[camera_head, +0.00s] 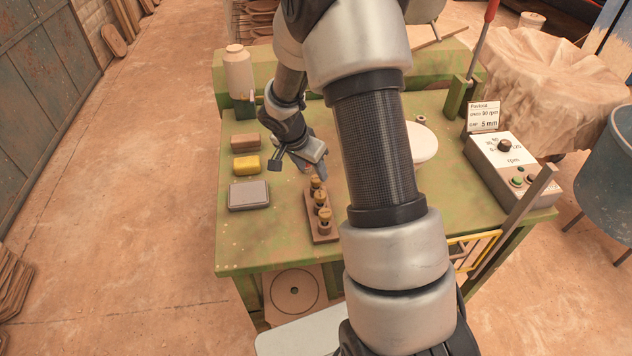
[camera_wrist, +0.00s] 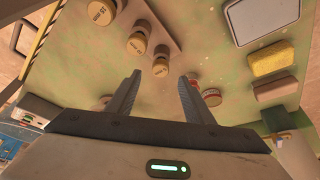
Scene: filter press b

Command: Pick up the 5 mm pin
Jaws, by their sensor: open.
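A wooden block (camera_head: 312,226) on the green bench holds a row of three pins with brass-coloured, labelled tops: the near pin (camera_head: 325,216), the middle pin (camera_head: 320,198) and the far pin (camera_head: 316,183). The pins also show in the wrist view, where one pin top (camera_wrist: 161,66) appears between my fingertips. My gripper (camera_wrist: 160,78) is open and empty, above the far end of the block.
Left of the block lie a grey-topped tray (camera_head: 248,195), a yellow sponge (camera_head: 247,165) and a brown block (camera_head: 245,142). A pale bottle (camera_head: 238,75) stands behind. At right are a control box (camera_head: 510,165) and a card (camera_head: 484,116) reading 90 rpm, 5 mm.

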